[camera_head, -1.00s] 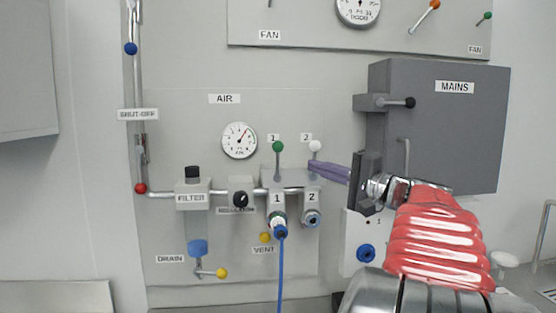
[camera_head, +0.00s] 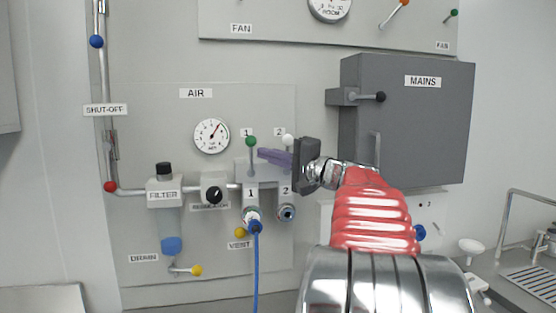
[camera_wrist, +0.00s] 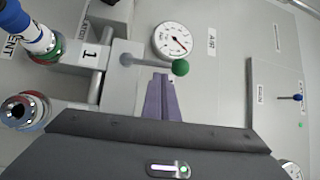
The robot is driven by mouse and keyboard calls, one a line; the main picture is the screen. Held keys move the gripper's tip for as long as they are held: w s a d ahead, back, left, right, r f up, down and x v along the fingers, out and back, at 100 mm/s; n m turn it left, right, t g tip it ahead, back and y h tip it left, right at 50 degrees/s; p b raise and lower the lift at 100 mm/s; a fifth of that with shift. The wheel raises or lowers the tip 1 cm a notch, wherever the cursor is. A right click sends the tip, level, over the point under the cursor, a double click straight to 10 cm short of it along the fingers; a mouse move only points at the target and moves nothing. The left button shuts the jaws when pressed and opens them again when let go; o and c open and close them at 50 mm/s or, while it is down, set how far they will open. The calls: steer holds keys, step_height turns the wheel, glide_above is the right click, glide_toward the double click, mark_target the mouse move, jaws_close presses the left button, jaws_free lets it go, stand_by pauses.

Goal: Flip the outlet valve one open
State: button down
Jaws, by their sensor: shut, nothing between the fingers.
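The outlet valve one lever has a green knob (camera_head: 250,141) and stands upright above the outlet block labelled 1. The green knob also shows in the wrist view (camera_wrist: 180,68), on a stem pointing out from the block. Outlet one (camera_head: 252,214) has a blue hose plugged in. The valve two lever with a white knob (camera_head: 288,139) stands to the right, partly behind my gripper. My gripper (camera_head: 262,154) has purple fingers, shut and empty. In the head view its tips appear just right of the green knob's stem; in the wrist view the fingers (camera_wrist: 162,98) lie beside the knob, apparently apart from it.
The air pressure gauge (camera_head: 211,136) is left of the levers. The regulator knob (camera_head: 214,194) and filter (camera_head: 165,190) sit on the pipe to the left. The grey MAINS box (camera_head: 420,130) stands out from the wall behind and right of my arm.

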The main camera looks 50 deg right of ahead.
steer(key=shift+w+r, duration=0.15)
steer(key=shift+w, duration=0.85)
steer(key=shift+s, duration=0.1)
steer(key=shift+n+t, duration=0.3)
steer(key=shift+a, duration=0.15)
